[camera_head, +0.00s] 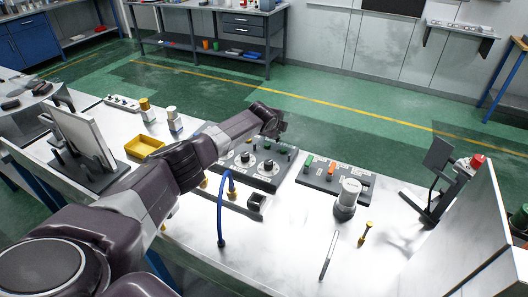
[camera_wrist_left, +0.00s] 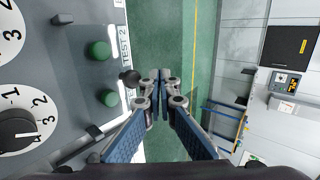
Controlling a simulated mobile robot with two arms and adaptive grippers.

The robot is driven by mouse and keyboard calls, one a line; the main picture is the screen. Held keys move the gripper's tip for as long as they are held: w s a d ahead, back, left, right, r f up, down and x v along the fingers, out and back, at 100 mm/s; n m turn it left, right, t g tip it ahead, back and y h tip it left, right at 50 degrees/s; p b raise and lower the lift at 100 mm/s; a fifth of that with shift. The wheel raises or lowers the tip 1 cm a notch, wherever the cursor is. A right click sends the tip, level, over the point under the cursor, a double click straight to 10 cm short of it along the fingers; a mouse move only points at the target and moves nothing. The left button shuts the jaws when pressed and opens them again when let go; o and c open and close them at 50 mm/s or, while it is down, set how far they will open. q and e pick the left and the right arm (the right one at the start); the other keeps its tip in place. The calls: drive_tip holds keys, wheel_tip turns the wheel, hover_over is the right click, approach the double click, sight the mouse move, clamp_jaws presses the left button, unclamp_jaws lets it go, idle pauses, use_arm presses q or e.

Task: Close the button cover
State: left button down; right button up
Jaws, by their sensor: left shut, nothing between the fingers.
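My left gripper (camera_head: 271,121) is above the far edge of a grey control panel (camera_head: 262,170) with dials and green buttons. In the left wrist view its fingertips (camera_wrist_left: 160,78) are together with nothing between them. The panel's green buttons (camera_wrist_left: 100,50) and a black ball knob (camera_wrist_left: 128,77) lie just left of the fingertips. A dark bar (camera_wrist_left: 88,148) runs along the panel lower left; I cannot tell whether it belongs to a button cover. No button cover is clearly identifiable. My right gripper is not in view.
A red button (camera_head: 477,160) is at right, near a dark upright plate (camera_head: 437,155). A yellow bin (camera_head: 144,146) is at left.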

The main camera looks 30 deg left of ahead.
use_arm(q)
wheel_tip(320, 180, up, 4)
drive_tip(key=p, duration=0.4)
drive_tip(key=shift+w+d+r, duration=0.1)
drive_tip(key=shift+d+r, duration=0.05)
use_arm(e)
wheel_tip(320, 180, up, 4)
use_arm(q)
drive_tip(key=w+r+b, duration=0.3)
drive_tip(key=r, duration=0.6)
drive_tip(key=shift+w+b, duration=0.2)
drive_tip(key=shift+b, duration=0.2)
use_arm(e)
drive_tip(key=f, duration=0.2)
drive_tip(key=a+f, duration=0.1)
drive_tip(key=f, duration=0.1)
